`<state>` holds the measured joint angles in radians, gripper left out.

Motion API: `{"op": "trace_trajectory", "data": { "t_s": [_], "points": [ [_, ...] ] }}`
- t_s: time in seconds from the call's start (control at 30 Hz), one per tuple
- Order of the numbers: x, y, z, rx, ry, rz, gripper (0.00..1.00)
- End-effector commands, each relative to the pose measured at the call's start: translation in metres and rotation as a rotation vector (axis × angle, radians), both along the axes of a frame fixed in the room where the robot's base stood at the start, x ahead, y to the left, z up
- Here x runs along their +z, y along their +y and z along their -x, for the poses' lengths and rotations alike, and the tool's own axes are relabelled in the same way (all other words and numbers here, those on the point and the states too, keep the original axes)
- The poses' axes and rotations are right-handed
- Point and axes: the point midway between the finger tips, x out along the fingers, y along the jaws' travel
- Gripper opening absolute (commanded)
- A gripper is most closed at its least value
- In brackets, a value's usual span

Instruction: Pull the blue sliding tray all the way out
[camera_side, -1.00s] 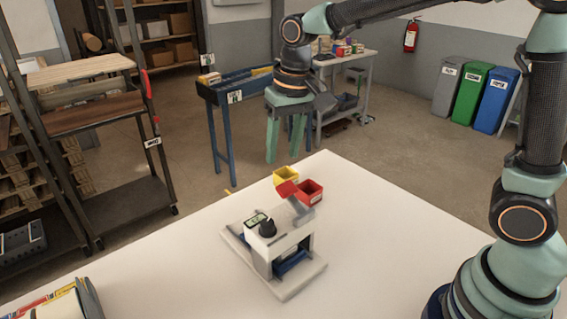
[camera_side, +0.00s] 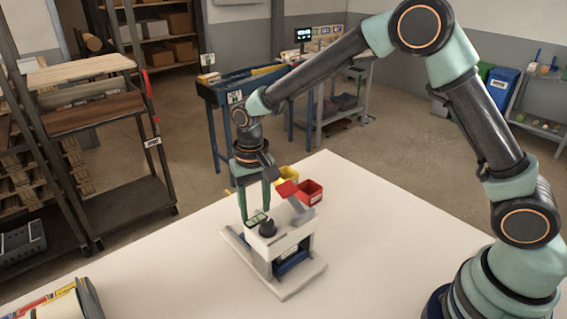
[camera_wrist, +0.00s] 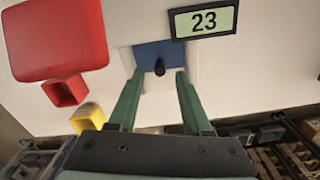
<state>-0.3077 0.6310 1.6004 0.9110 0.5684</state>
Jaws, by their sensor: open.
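The blue sliding tray (camera_side: 291,263) shows under the white device (camera_side: 262,252) on the table. In the wrist view a blue panel, likely part of the tray (camera_wrist: 158,50), carries a small dark knob (camera_wrist: 159,67). My gripper (camera_side: 256,215) is low at the device's back left side, pointing down. In the wrist view my gripper (camera_wrist: 159,76) is open and empty, its fingertips on either side of the knob. I cannot tell whether they touch anything. The tray's far end is hidden in the side view.
The table in front of the device is clear.

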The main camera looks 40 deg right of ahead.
Motion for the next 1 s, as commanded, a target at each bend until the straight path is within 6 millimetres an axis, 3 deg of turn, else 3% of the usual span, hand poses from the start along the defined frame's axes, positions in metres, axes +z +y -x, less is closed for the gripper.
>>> {"op": "trace_trajectory", "data": {
  "t_s": [0.23,0.63,0.67,0.77,1.0],
  "points": [
    [-0.032,0.000,0.000,0.000,0.001,0.000,0.49],
    [-0.039,0.000,0.000,0.000,-0.001,-0.001,0.49],
    [-0.039,0.000,0.000,0.000,-0.001,-0.001,0.42],
    [-0.039,0.000,0.000,0.000,-0.001,-0.001,0.03],
    [-0.038,0.000,0.000,0.000,-0.001,0.000,0.00]
  ]
}}
